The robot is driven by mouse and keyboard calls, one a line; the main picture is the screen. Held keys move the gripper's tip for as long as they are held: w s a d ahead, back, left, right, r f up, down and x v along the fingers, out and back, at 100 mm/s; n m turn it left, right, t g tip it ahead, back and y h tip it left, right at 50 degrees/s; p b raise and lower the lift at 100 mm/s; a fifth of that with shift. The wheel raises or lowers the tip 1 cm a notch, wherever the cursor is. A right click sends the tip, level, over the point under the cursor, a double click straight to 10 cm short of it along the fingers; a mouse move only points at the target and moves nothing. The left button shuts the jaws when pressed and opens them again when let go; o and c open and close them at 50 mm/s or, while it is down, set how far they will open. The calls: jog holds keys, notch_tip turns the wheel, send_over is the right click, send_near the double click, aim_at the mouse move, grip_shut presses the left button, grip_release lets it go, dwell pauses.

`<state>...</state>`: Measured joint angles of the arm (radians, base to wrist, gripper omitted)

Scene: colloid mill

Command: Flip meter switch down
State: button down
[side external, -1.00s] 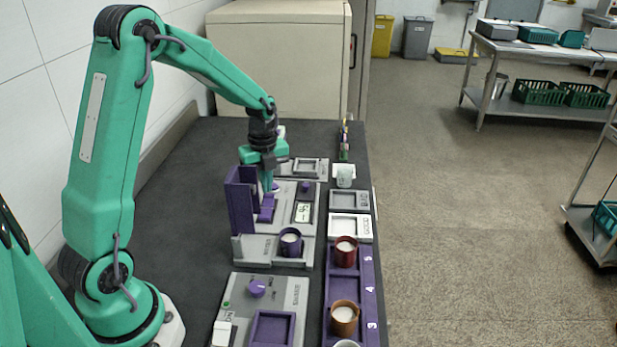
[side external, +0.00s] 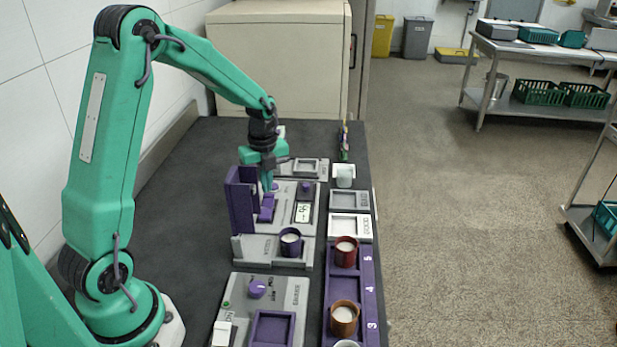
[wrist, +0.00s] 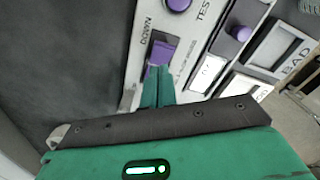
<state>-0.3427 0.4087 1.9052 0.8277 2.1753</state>
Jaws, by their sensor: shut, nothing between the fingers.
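The meter switch (side external: 267,208) is a purple rocker on a grey meter panel (side external: 285,222), beside a small lit display (side external: 303,212). In the wrist view the switch (wrist: 161,52) sits near a DOWN label. My gripper (side external: 267,189) is shut and empty, its green fingers pointing down at the far end of the switch. In the wrist view my fingertips (wrist: 158,70) overlap the near part of the switch and hide some of it. I cannot tell whether they touch it or which way it is tipped.
A tall purple upright (side external: 240,205) stands just left of the switch. A purple cup (side external: 291,243) with white contents stands on the panel's near part. Trays marked BAD (side external: 349,201) and GOOD (side external: 350,227) are right.

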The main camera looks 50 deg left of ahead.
aim_at(268, 202)
jog(key=shift+f, duration=1.9)
dwell(1.9)
jog(key=shift+r, duration=3.5)
jog(key=shift+r, duration=0.1)
jog(key=s+d+r+n+t, duration=0.3)
jog(key=s+d+r+n, duration=0.45)
jog(key=r+n, duration=0.25)
jog(key=s+d+r+n+t, duration=0.2)
jog(key=s+d+r+n, duration=0.1)
jog(key=s+d+n, duration=0.4)
jog(key=shift+s+r+n+t, duration=0.2)
jog(key=shift+s+n+t, duration=0.1)
jog(key=shift+s+n, duration=1.65)
